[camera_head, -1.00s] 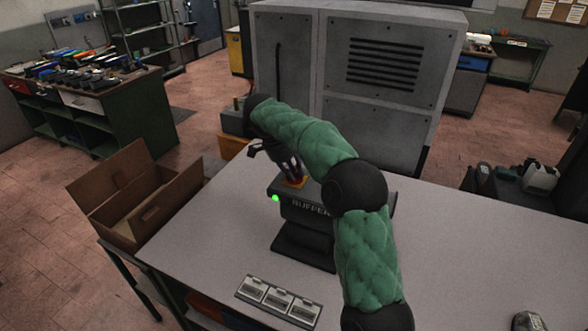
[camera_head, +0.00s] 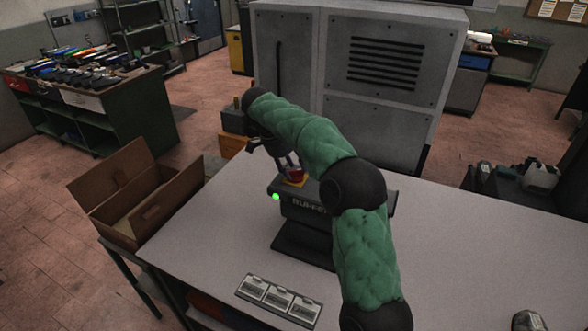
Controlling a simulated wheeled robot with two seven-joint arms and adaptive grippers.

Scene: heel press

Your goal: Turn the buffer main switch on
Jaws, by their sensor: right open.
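The buffer (camera_head: 308,205) is a dark machine with its name on the front, standing on the grey table. A green lamp (camera_head: 276,197) glows at its front left corner. Its main switch is a red knob (camera_head: 296,174) on a yellow plate (camera_head: 293,182) on top. My right gripper (camera_head: 284,164) is open just above and to the left of the red knob, its fingers pointing down. I cannot tell whether a finger touches the knob. My green-sleeved right arm hides the right part of the buffer.
An open cardboard box (camera_head: 140,200) stands at the table's left edge. A panel with three labelled plates (camera_head: 279,300) lies at the front of the table (camera_head: 470,260). A large grey cabinet (camera_head: 375,75) stands behind. The table's right side is mostly clear.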

